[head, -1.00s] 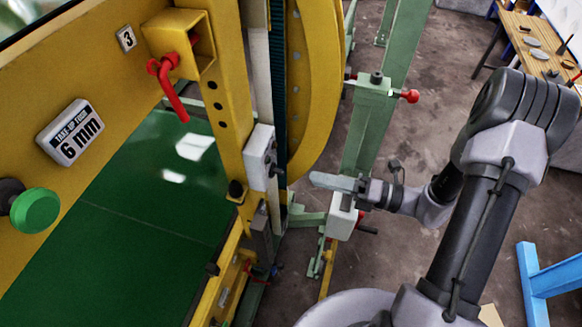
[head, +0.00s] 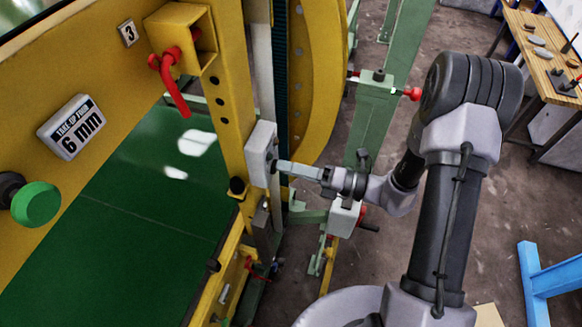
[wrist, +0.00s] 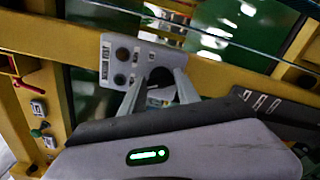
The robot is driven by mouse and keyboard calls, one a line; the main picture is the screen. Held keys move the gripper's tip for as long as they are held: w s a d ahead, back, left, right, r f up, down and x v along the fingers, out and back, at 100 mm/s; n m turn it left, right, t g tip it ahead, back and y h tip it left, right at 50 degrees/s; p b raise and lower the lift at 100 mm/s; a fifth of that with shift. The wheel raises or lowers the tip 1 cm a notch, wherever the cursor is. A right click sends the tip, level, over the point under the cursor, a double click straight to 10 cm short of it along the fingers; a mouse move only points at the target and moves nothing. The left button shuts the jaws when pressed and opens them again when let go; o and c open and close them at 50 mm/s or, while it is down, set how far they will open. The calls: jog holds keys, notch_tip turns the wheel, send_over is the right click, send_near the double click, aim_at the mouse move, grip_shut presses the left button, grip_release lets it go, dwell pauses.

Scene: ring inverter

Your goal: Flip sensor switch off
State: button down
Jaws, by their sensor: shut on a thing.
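The sensor switch box (head: 260,155) is a pale grey box on the yellow upright, left of my arm in the head view. In the wrist view its grey face (wrist: 108,62) shows dark round knobs and small labels. My gripper (head: 278,166) reaches the face of the box from the right. In the wrist view my gripper (wrist: 160,76) has its two pale fingers on either side of a dark switch knob (wrist: 160,75) and is shut on it. The fingers partly hide the knob, and its on or off position cannot be read.
A red-handled clamp (head: 173,78) and a green knob (head: 36,205) are on the yellow frame at left. A yellow curved guard (head: 320,80) and a green post (head: 385,110) stand behind my gripper. Open floor lies to the right, near a wooden bench (head: 540,55).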

jog(key=n+b, duration=0.1)
jog(key=n, duration=0.1)
jog(key=shift+n, duration=0.3)
jog(key=c, duration=0.9)
grip_release()
jog(key=v, duration=1.7)
jog(key=shift+s+d+r, duration=0.1)
jog(key=shift+d, duration=0.05)
